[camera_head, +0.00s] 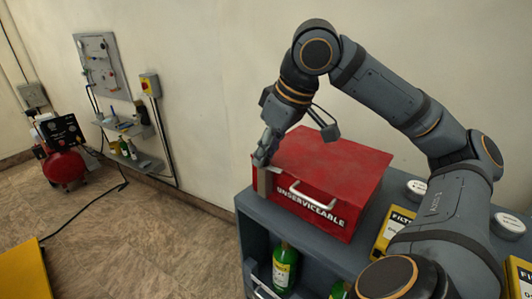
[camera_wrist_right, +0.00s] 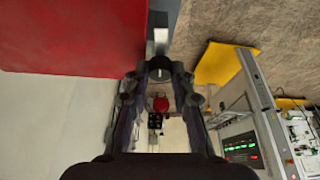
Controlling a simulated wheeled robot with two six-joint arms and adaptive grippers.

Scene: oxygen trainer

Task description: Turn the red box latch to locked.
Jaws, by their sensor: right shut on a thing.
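The red box (camera_head: 335,165) marked "UNSERVICEABLE" sits on a grey cabinet, lid down, with a pale handle on its front. It also fills the upper left of the right wrist view (camera_wrist_right: 70,35). A grey latch piece (camera_head: 262,182) shows at its left front corner, and a pale metal part shows just beyond my fingertips in the wrist view (camera_wrist_right: 161,36). My right gripper (camera_head: 265,157) is at that corner, shut on the latch. Its fingers (camera_wrist_right: 160,66) cover the gripped part, so the latch's exact angle is hidden. My left gripper is not in view.
The grey cabinet (camera_head: 246,222) holds green bottles (camera_head: 285,265) below the box. Yellow filter boxes (camera_head: 393,229) and white round tins (camera_head: 416,188) stand to the right. A red compressor (camera_head: 65,167) and a wall panel are far left. The floor between is mostly clear.

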